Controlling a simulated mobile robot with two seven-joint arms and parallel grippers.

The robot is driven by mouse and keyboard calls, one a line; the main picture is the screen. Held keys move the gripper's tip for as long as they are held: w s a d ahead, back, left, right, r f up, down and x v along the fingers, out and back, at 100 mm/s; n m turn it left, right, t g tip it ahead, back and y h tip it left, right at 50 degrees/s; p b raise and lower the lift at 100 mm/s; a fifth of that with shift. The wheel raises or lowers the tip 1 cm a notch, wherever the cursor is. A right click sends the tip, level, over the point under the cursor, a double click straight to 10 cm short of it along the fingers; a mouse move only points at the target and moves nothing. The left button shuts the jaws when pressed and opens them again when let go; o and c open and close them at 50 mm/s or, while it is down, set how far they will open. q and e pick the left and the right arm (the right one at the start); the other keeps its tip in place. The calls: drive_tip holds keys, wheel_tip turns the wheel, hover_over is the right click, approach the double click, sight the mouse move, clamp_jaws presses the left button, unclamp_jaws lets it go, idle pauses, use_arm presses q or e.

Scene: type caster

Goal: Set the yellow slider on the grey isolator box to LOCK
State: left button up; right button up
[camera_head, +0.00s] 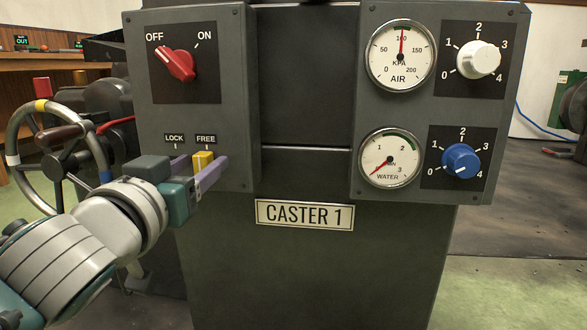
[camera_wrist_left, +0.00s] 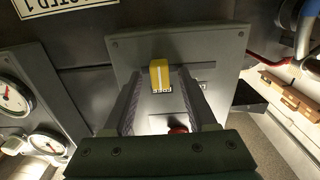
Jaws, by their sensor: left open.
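The grey isolator box (camera_head: 235,95) is on the left of the machine front in the head view. Its yellow slider (camera_head: 203,158) sits under the FREE label (camera_head: 206,139), at the right; the LOCK label (camera_head: 174,138) is to its left. My left gripper (camera_head: 202,165) is open at the slider, with one purple-grey finger on each side of it. The left wrist view shows the yellow slider (camera_wrist_left: 160,73) between the two fingertips, with a gap visible on both sides. The slider's lower part is partly hidden in the head view. My right gripper is not in view.
Above the slider, a red switch (camera_head: 178,65) points toward OFF. To the right are the AIR gauge (camera_head: 400,65), WATER gauge (camera_head: 390,165), a white knob (camera_head: 478,58) and a blue knob (camera_head: 461,161). A handwheel (camera_head: 15,135) stands left, behind my arm.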

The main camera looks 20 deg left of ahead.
use_arm(q)
clamp_jaws()
idle(0.5)
idle(1.0)
